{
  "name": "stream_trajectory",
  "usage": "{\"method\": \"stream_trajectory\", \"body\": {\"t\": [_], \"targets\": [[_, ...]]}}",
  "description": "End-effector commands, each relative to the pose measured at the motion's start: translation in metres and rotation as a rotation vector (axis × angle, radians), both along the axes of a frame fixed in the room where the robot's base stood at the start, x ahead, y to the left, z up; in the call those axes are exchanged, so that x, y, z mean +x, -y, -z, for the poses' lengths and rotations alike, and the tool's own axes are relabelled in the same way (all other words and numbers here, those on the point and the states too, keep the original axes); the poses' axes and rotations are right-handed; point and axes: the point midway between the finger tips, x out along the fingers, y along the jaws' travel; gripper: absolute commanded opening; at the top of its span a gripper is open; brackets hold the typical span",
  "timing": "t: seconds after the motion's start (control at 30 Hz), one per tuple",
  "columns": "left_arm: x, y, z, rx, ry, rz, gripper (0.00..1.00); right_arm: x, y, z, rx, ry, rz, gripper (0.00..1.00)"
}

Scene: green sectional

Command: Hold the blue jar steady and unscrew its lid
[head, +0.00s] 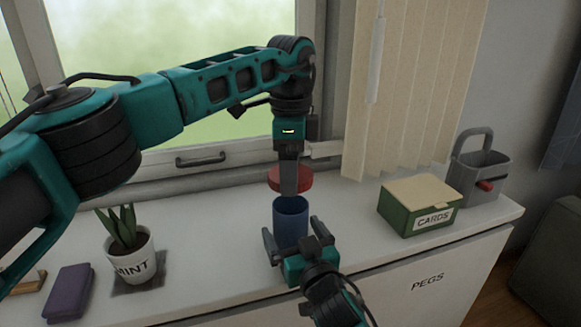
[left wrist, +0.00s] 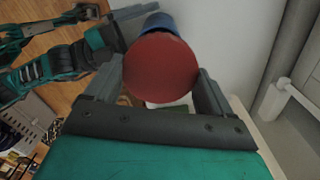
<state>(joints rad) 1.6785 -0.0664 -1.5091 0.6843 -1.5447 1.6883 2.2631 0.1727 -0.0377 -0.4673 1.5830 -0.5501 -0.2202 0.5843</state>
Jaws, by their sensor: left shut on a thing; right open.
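The blue jar (head: 291,215) stands upright on the white sill top, and its round top rim shows. The red lid (head: 290,180) is above the jar, with a small gap between them in the head view. My left gripper (head: 289,184) points down from above and is shut on the lid. In the left wrist view the lid (left wrist: 160,68) sits between the two fingers, with part of the blue jar (left wrist: 158,22) behind it. My right gripper (head: 294,236) is open low at the jar's front, with one finger on each side of it. Whether its fingers touch the jar is unclear.
A potted plant in a MINT pot (head: 131,258) and a purple box (head: 69,292) stand to the left. A green CARDS box (head: 416,208) and a grey caddy (head: 477,174) stand to the right. The window (head: 200,140) is behind. The top is clear between jar and CARDS box.

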Motion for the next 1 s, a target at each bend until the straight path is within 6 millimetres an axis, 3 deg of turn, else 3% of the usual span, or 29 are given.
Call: {"method": "stream_trajectory", "body": {"t": [0.3,0.5,1.0], "targets": [[0.0,0.0,-0.003,0.0,0.0,0.0,0.47,-0.061,0.022,0.001,0.0,-0.004,-0.001,1.0],[0.0,0.0,-0.003,0.0,0.0,0.0,0.47,-0.086,0.032,0.001,-0.001,-0.003,0.0,1.0],[0.0,-0.004,-0.002,0.0,0.0,-0.002,0.47,-0.096,0.037,0.002,-0.002,-0.007,0.002,1.0]]}}
